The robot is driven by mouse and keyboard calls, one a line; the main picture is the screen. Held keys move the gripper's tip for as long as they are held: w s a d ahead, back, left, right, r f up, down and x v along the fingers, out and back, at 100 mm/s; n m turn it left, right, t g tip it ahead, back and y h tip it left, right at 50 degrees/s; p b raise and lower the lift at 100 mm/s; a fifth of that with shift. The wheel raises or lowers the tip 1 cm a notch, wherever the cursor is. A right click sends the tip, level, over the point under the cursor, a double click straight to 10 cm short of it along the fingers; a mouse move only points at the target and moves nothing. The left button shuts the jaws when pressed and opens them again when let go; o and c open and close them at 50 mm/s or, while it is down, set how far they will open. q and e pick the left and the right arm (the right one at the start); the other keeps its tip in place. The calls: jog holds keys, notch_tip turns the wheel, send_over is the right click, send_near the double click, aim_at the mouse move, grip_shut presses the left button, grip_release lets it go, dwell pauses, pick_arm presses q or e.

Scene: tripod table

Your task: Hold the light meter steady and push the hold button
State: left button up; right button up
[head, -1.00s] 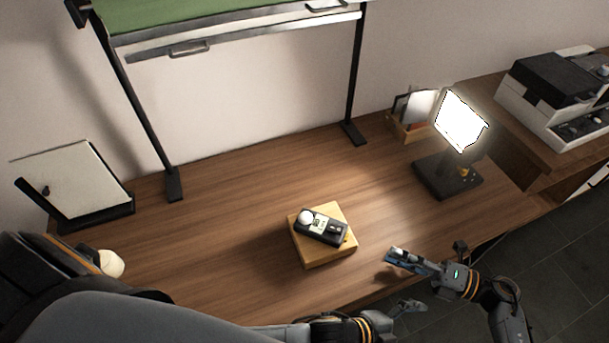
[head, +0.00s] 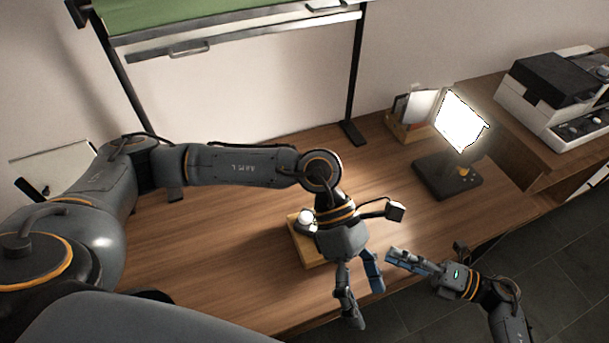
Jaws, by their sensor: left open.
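The light meter, with its white dome (head: 306,216), lies on a yellowish wooden block (head: 308,252) on the table. My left arm and gripper cover most of the meter and block from this view; the hold button is hidden. My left gripper (head: 366,304) is open, its fingers pointing down and toward the table's front edge, with nothing seen between them. Its height above the meter is hard to judge. My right gripper (head: 390,254) is to the right of the block, pointing left, apart from the meter. Its fingers appear nearly edge-on, so their opening is unclear.
A lit lamp panel (head: 461,121) on a dark base stands at the right of the table (head: 225,260). A paper holder (head: 408,126) is behind it. A black-legged stand (head: 352,90) rises at the back. A printer-like machine (head: 556,82) is far right.

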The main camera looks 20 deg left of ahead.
pick_arm(q)
jog(key=w+a+t+y, duration=0.3)
jog(key=w+a+y, duration=0.1)
jog(key=w+a, duration=0.4)
notch_tip(320, 180, up, 3)
jog(key=t+y, duration=0.4)
send_over(304, 214)
notch_tip(304, 214, down, 13)
jog(key=shift+d+f, duration=0.1)
jog(key=c, duration=1.3)
jog(key=shift+c, duration=0.2)
pick_arm(e)
grip_shut()
